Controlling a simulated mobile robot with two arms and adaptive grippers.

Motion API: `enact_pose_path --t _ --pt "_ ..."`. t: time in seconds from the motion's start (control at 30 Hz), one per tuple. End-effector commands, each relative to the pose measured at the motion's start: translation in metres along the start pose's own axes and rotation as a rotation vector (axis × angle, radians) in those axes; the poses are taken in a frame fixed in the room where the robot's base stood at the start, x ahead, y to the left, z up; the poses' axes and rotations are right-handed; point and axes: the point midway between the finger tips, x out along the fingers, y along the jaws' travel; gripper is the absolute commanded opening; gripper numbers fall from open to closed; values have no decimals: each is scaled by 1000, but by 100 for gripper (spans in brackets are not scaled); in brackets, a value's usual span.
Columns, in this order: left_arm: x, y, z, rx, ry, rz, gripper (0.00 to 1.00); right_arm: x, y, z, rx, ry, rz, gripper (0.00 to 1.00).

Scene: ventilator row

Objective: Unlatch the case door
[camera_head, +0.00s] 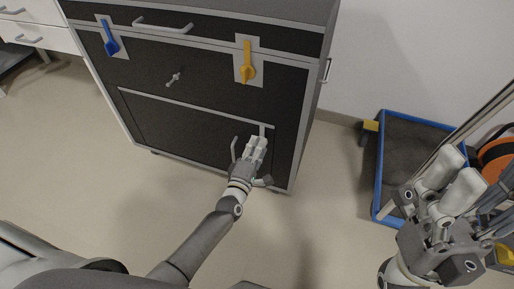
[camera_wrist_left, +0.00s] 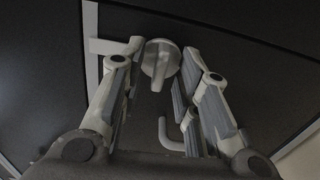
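The case (camera_head: 200,75) is a black cabinet with grey edges, and its lower door panel (camera_head: 180,125) is closed. My left gripper (camera_head: 257,143) is at the right part of this panel and hides much of the latch there. In the left wrist view, a round grey latch knob (camera_wrist_left: 160,62) with a raised grip sits between the two fingers of my left gripper (camera_wrist_left: 160,75). Narrow gaps show beside the knob, so the fingers look open around it. A light strip (camera_wrist_left: 105,46) lies left of the knob. My right gripper (camera_head: 460,170) is empty, its fingers apart, away from the case.
A grey bar handle (camera_head: 234,150) is just left of my left gripper. Higher on the case are a blue lever (camera_head: 110,42), a yellow lever (camera_head: 247,68) and a small grey T-handle (camera_head: 173,78). A blue-edged cart (camera_head: 378,180) stands at right. Floor in front is clear.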

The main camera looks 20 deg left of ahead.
Motion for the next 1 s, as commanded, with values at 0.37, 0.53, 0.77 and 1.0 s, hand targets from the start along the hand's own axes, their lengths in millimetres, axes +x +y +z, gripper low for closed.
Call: enact_pose_path --t 0.37,0.53,0.77,1.0 --pt "-7 0 0 1 -1 -1 30 -1 1 0 -2 -5 3 69" --pt "-32 -1 0 1 -1 -2 30 -1 0 0 -1 -4 2 69" --pt "-76 0 0 2 0 -1 30 -1 0 0 -1 -3 2 69" --pt "-109 -1 0 1 -1 -1 30 -1 0 0 0 -3 1 69"
